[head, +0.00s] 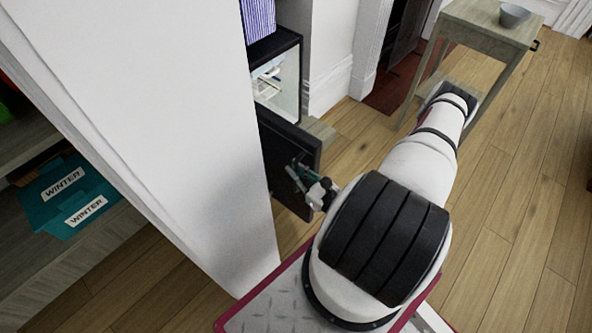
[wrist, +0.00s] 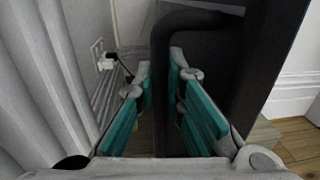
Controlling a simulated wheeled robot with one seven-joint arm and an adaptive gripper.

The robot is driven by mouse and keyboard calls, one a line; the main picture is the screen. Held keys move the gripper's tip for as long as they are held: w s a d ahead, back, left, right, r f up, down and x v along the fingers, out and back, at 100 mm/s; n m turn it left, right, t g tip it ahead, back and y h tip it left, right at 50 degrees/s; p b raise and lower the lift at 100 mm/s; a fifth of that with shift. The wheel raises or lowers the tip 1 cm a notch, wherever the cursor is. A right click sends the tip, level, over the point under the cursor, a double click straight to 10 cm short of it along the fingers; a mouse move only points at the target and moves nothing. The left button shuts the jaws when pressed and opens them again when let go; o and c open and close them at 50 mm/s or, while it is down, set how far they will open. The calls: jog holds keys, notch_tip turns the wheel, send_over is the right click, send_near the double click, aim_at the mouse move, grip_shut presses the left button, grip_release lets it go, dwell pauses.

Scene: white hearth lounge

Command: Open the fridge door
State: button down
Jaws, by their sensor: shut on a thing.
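The small black fridge (head: 291,42) stands behind the white wall panel, partly hidden by it. Its dark door (head: 285,150) stands open at an angle, and part of the lit white interior (head: 285,82) with a few items shows above the door. My gripper (head: 304,178) is at the door's outer face. In the wrist view, my teal-padded fingers (wrist: 159,85) are closed around the dark curved door handle (wrist: 162,48). The dark door panel (wrist: 268,45) is at the right of that view.
A white panel (head: 170,110) stands close on the left, with shelves and a teal box (head: 70,197) labelled WINTER beyond it. A wooden table (head: 470,25) with a grey bowl (head: 514,15) is at the upper right. The wooden floor (head: 525,190) on the right is clear.

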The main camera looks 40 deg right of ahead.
jog(key=c, duration=1.7)
grip_release()
jog(key=shift+o, duration=0.2)
jog(key=shift+s, duration=0.1)
jog(key=s, duration=1.2)
